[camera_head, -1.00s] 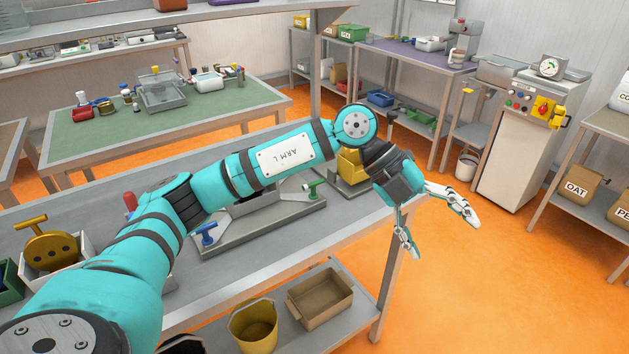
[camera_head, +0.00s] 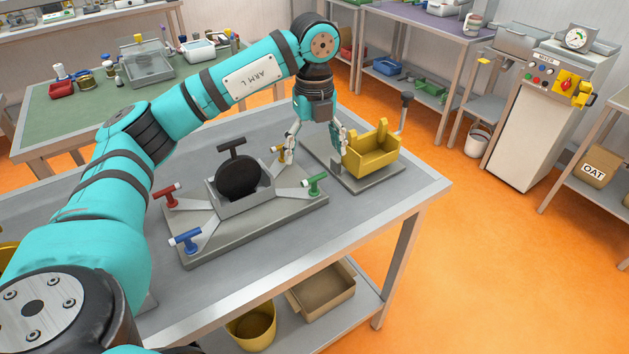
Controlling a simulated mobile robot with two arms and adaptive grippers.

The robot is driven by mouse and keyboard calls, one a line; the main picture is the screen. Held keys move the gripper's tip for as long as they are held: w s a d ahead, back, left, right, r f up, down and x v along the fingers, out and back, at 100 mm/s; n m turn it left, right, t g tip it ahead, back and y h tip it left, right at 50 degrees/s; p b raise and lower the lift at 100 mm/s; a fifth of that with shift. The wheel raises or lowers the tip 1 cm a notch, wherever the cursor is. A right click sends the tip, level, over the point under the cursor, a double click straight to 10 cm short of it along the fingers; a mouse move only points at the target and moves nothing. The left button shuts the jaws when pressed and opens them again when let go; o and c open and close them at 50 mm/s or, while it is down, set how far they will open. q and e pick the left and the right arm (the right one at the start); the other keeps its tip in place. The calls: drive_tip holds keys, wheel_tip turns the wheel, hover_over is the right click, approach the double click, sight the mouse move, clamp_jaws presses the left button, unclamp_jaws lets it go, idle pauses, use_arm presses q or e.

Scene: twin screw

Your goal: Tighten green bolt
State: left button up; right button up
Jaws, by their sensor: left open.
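The green bolt (camera_head: 317,184) is a T-handled screw at the right corner of a grey fixture plate (camera_head: 225,240) on the workbench. A red bolt (camera_head: 167,194), a blue bolt (camera_head: 186,240) and a yellow bolt (camera_head: 279,152) sit at the fixture's other corners. A dark round part (camera_head: 238,177) with a T-handle stands in the middle holder. My left gripper (camera_head: 313,158) points down with its fingers spread, open and empty, behind the green bolt and apart from it. One finger overlaps the yellow bolt in the picture; contact cannot be told. My right gripper is not in view.
A yellow cradle (camera_head: 372,154) on a grey plate with a black-knobbed lever (camera_head: 404,112) stands just right of my left gripper. The workbench (camera_head: 405,202) is bare at its right front. A yellow bucket (camera_head: 252,330) and tan bin (camera_head: 322,295) sit on the lower shelf.

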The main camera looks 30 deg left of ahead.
sight(314, 178)
use_arm(q)
wheel_tip(314, 178, down, 9)
drive_tip(key=shift+d+r+p, duration=0.1)
drive_tip(key=shift+p, duration=0.3)
drive_tip(key=shift+s, duration=0.1)
drive_tip(key=c, duration=1.1)
